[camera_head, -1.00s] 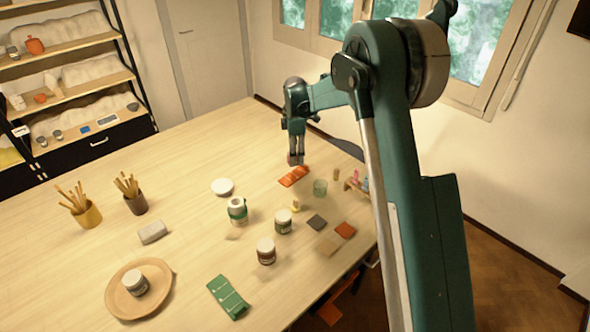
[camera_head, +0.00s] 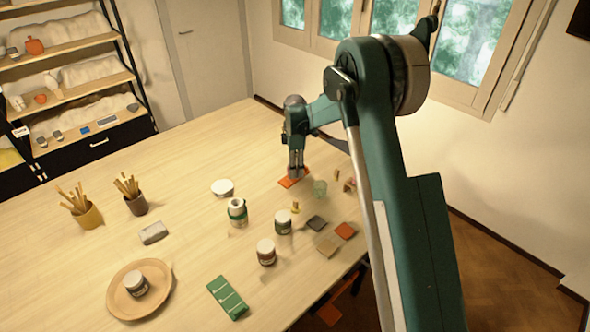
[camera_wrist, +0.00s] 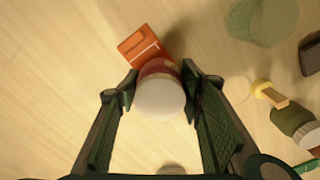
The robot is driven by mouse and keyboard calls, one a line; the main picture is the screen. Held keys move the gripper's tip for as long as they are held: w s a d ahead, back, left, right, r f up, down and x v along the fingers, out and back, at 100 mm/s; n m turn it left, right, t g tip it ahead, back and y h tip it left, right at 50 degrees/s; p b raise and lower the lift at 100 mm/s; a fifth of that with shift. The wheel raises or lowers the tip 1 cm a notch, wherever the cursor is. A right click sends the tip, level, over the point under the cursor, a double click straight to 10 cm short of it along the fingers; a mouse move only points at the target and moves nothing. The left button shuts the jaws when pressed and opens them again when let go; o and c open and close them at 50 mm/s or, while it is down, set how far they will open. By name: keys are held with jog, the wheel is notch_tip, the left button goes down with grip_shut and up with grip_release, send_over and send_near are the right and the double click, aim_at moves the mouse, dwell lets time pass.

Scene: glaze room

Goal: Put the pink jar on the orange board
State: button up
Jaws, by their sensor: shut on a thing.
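The pink jar (camera_wrist: 162,90) is between my fingertips in the wrist view, with its white lid toward the camera and a dark pink body below. My gripper (camera_wrist: 159,82) is shut on it. The orange board (camera_wrist: 145,46) shows just beyond the jar in the wrist view, partly hidden by it. In the head view the orange board (camera_head: 285,183) lies on the table, and my gripper (camera_head: 296,173) points down over it. The jar is mostly hidden by my fingers there. I cannot tell whether the jar touches the board.
A green glass (camera_head: 319,188) stands close to the right of the board. A white round dish (camera_head: 222,187) lies to the left.

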jog(key=shift+f, duration=0.45)
jog(key=shift+f, duration=0.2)
jog(key=o, duration=1)
jog(key=shift+r, duration=0.1)
jog(key=shift+r, duration=0.1)
notch_tip(320, 180, up, 12)
jog(key=shift+r+b, duration=0.1)
jog(key=shift+b, duration=0.2)
dwell(0.4)
